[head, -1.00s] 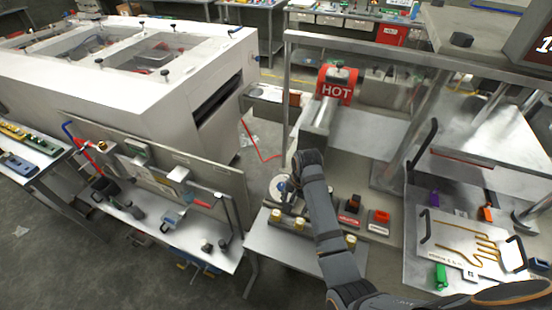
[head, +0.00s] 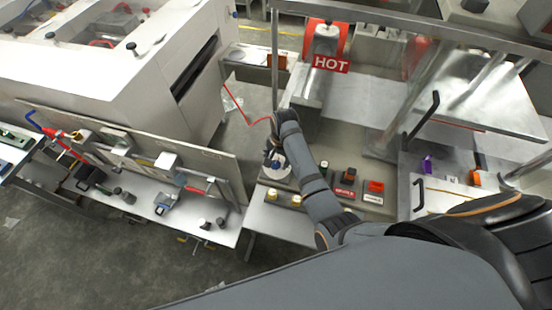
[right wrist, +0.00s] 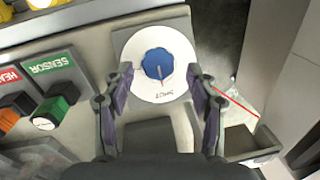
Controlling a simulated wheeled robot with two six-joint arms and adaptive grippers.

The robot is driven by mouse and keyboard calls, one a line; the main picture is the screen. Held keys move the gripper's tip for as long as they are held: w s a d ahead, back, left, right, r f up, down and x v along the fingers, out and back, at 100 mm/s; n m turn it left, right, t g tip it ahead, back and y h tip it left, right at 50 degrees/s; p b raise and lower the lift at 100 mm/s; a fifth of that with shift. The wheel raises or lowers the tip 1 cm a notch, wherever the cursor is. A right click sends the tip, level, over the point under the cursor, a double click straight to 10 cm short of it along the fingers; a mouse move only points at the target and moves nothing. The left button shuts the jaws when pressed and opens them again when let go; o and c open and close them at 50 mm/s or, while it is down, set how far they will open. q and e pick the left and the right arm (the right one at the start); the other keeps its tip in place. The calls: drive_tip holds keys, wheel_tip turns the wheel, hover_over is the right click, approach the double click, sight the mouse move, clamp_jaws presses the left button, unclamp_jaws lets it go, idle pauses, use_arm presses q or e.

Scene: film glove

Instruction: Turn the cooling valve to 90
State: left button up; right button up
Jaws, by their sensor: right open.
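The cooling valve shows in the right wrist view as a blue knob (right wrist: 158,64) on a round white dial (right wrist: 170,92). A dark pointer line on the knob points down in that view, towards small dial lettering too small to read. My right gripper (right wrist: 162,78) is open, with one purple-padded finger on each side of the dial and the knob between them, not gripped. In the head view the white dial (head: 279,172) is partly hidden by my right gripper (head: 270,158). My left gripper is not in view.
Beside the dial are a green SENSOR switch (right wrist: 57,105) and an orange heat switch (right wrist: 10,118). Yellow-topped knobs (head: 296,201) stand in front. A red HOT sign (head: 331,64) and a metal frame post (head: 274,70) are behind. A tool panel bench (head: 190,205) stands to the left.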

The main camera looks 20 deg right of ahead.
drive_tip(key=shift+f, duration=0.55)
drive_tip(key=shift+s, duration=0.15)
drive_tip(key=shift+c, duration=1.3)
drive_tip(key=c, duration=0.9)
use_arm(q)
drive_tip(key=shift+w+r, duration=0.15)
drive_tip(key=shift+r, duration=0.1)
